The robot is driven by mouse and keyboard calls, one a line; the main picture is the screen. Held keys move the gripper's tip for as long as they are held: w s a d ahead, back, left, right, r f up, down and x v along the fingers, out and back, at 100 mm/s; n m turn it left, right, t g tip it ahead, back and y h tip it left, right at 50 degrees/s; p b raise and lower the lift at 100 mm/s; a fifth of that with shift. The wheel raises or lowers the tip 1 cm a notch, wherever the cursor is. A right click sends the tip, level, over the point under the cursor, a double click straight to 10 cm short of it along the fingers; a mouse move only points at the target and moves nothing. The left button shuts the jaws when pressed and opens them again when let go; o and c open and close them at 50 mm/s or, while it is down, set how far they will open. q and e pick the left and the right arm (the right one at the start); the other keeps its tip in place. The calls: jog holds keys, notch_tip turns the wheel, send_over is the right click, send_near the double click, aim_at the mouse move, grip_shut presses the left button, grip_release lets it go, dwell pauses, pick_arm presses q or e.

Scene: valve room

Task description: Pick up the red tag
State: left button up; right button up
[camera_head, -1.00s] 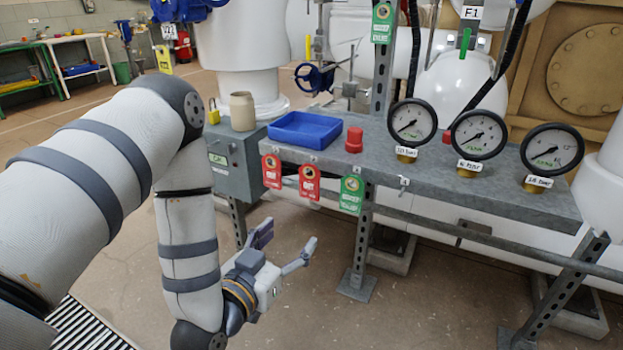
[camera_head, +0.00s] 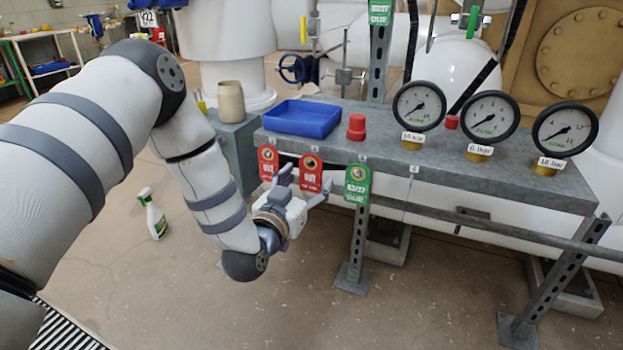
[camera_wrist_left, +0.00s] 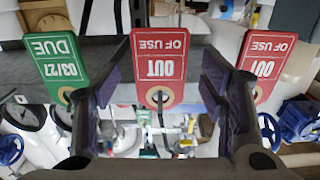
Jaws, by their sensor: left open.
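Two red tags hang from the front edge of the grey bench: a left one (camera_head: 268,161) and a middle one (camera_head: 311,172). My left gripper (camera_head: 305,183) is open just in front of the middle tag, its fingers to either side of that tag's lower part. In the left wrist view, which is upside down, the middle tag (camera_wrist_left: 159,52) reads "OUT OF USE" and shows between the open fingers (camera_wrist_left: 160,90). The other red tag (camera_wrist_left: 266,57) is outside the fingers on the right. I cannot tell whether any finger touches a tag. My right gripper is not in view.
A green tag (camera_head: 357,184) hangs close by on the right, also in the wrist view (camera_wrist_left: 55,58). A blue tray (camera_head: 302,119), a red knob (camera_head: 356,127) and three gauges (camera_head: 492,119) are on the bench (camera_head: 390,165). A spray bottle (camera_head: 153,214) stands on the floor.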

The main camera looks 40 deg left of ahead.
pick_arm(q)
jog(key=shift+w+a, duration=0.1)
jog(key=shift+w, duration=0.45)
jog(key=c, duration=0.9)
jog(key=shift+o, duration=0.2)
jog(key=shift+r, duration=0.15)
jog(key=shift+r, duration=0.35)
jog(key=p+v, duration=0.1)
jog(key=v, duration=1.7)
